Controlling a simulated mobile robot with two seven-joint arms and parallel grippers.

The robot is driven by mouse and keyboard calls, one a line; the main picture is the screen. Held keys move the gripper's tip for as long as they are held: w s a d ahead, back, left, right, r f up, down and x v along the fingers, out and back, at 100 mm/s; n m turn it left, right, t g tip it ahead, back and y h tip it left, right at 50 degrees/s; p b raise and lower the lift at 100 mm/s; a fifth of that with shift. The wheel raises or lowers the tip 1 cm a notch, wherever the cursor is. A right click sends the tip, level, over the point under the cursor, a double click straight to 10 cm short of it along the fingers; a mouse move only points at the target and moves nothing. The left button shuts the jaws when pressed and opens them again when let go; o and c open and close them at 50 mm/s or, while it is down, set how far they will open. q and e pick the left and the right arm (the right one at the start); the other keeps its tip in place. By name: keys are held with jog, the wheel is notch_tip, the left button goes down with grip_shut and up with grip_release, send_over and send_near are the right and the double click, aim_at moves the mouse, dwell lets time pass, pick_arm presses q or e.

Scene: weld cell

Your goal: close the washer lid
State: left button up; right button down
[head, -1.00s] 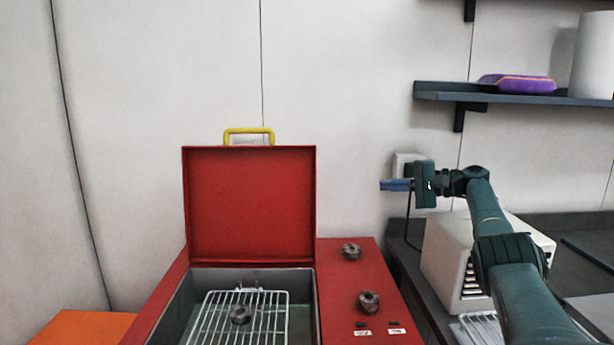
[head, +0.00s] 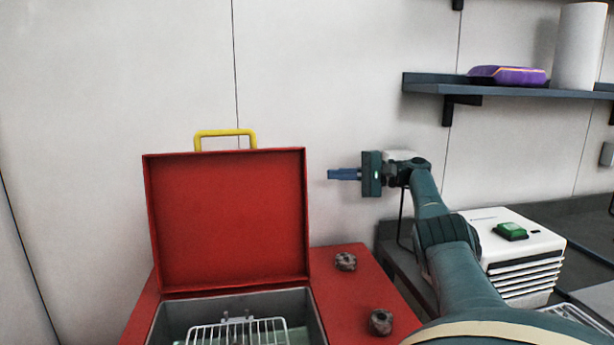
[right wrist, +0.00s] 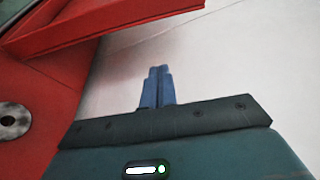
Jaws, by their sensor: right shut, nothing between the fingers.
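The red washer lid (head: 228,220) stands open and upright at the back of the red washer, with a yellow handle (head: 225,133) on its top edge. The washer's basin (head: 305,308) is open below it. My right gripper (head: 330,174) is shut and empty, to the right of the lid near its upper edge, apart from it. In the right wrist view its blue fingers (right wrist: 158,88) are together, and the red lid's edge (right wrist: 130,35) crosses the upper left. My left gripper is not in view.
A wire rack (head: 240,333) sits in the basin. Two dark round parts (head: 345,261) lie on the washer's right top. A white box (head: 515,250) with a green item (head: 511,231) stands at right. A wall shelf (head: 500,87) is above.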

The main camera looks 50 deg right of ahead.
jog(key=w+a+p, duration=0.2)
jog(key=w+a, duration=0.1)
jog(key=a, duration=0.3)
jog(key=shift+w+a, duration=0.25)
jog(key=shift+w, duration=0.1)
dwell(0.4)
jog(key=shift+a, duration=0.1)
dwell(0.4)
